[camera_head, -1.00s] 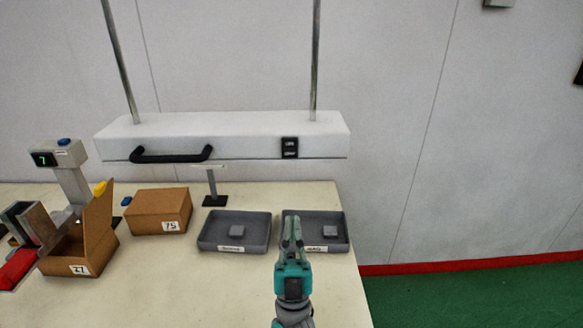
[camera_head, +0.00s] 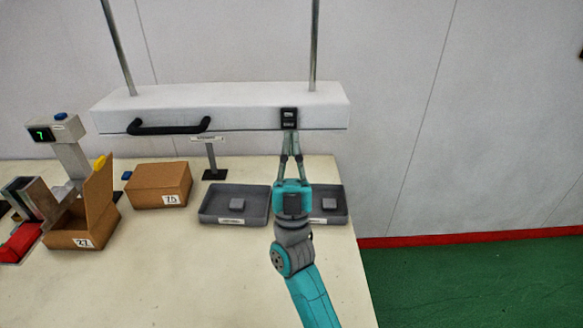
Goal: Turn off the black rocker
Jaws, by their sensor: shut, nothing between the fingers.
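The black rocker (camera_head: 289,117) is a small black switch with pale markings on the front face of the white hanging box (camera_head: 235,105), near its right end. My gripper (camera_head: 291,134) is teal and grey, pointing away from me with its fingers shut and empty. In the picture its fingertips lie just below the rocker. I cannot tell whether they touch it. The rocker's exact tilt is too small to make out.
A black handle (camera_head: 168,128) sticks out on the box's left. Below stand two grey trays, left (camera_head: 208,216) and right (camera_head: 340,215), a closed carton (camera_head: 158,183), an open carton (camera_head: 72,240) and a display unit (camera_head: 57,130). The table front (camera_head: 190,285) is clear.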

